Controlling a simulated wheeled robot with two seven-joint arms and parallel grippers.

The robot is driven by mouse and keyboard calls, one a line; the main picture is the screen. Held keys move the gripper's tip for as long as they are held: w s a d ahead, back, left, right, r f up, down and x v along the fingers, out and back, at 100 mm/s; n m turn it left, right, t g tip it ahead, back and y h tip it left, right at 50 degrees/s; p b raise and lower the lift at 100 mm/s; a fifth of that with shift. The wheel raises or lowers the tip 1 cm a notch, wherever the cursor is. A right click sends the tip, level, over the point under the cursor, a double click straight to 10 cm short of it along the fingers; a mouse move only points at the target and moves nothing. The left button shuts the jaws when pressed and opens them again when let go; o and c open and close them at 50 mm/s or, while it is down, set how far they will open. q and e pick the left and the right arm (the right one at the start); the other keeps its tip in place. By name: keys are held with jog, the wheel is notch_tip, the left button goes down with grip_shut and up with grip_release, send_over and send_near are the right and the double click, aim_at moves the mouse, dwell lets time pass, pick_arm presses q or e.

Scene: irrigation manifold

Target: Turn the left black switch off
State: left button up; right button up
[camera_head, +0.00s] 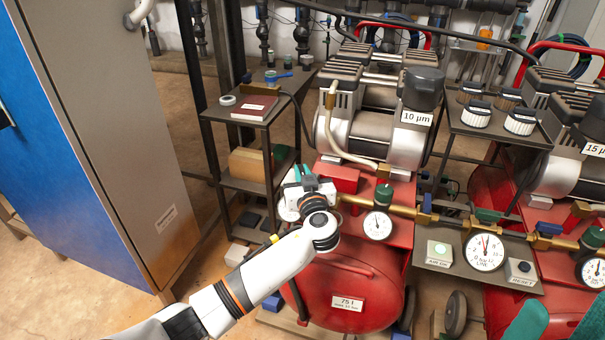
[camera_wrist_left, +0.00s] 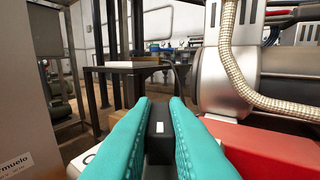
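My left gripper (camera_head: 303,175) is at the left end of the brass pipe on the left red compressor, its teal fingers pointing away from me. In the left wrist view a small black block with a white mark (camera_wrist_left: 158,129) stands between the teal fingers, filling most of the gap. It may be the left black switch; I cannot tell whether the fingers press on it. In the head view my gripper largely hides that spot. My right gripper (camera_head: 556,318) shows only as two teal fingers, well apart, at the bottom right corner.
A pressure gauge (camera_head: 377,225) hangs on the brass pipe just right of my left gripper. A dark shelf (camera_head: 240,112) with a red book stands behind it. A grey-blue cabinet (camera_head: 110,110) is at the left. A RESET box (camera_head: 520,271) sits at the right.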

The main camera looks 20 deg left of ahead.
pick_arm(q)
grip_shut()
